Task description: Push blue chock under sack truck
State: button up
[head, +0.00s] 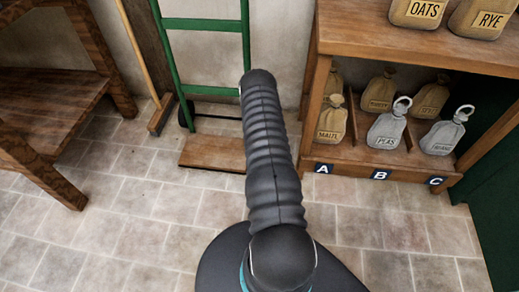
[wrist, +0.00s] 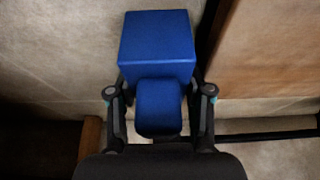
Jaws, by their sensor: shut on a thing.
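The blue chock (wrist: 157,45) fills the upper middle of the wrist view. It is a wide block with a smaller blue grip part nearer the camera. My gripper (wrist: 160,95) is shut on that grip part, with one black finger on each side. In the head view my gripper and the chock are hidden by my own dark arm. The green sack truck (head: 206,89) stands upright against the back wall, with a brown toe board on the floor and a black wheel at its left. Its right lower part is hidden behind my arm.
A wooden shelf unit (head: 345,32) with labelled sacks stands at the right. A wooden bench (head: 45,90) is at the left, and a broom (head: 160,115) leans beside the truck. The tiled floor in front is clear. In the wrist view a brown panel (wrist: 270,60) lies right of the chock.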

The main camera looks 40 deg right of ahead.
jog(key=shift+w+r, duration=0.3)
jog(key=shift+w, duration=0.3)
jog(key=o, duration=1.4)
jog(key=shift+d, duration=0.1)
jog(key=shift+w+a, duration=0.1)
jog(key=shift+a, duration=0.15)
jog(key=shift+s+d+f, duration=0.2)
jog(key=shift+s+d, duration=0.05)
jog(key=shift+s, duration=0.2)
jog(key=v, duration=1.2)
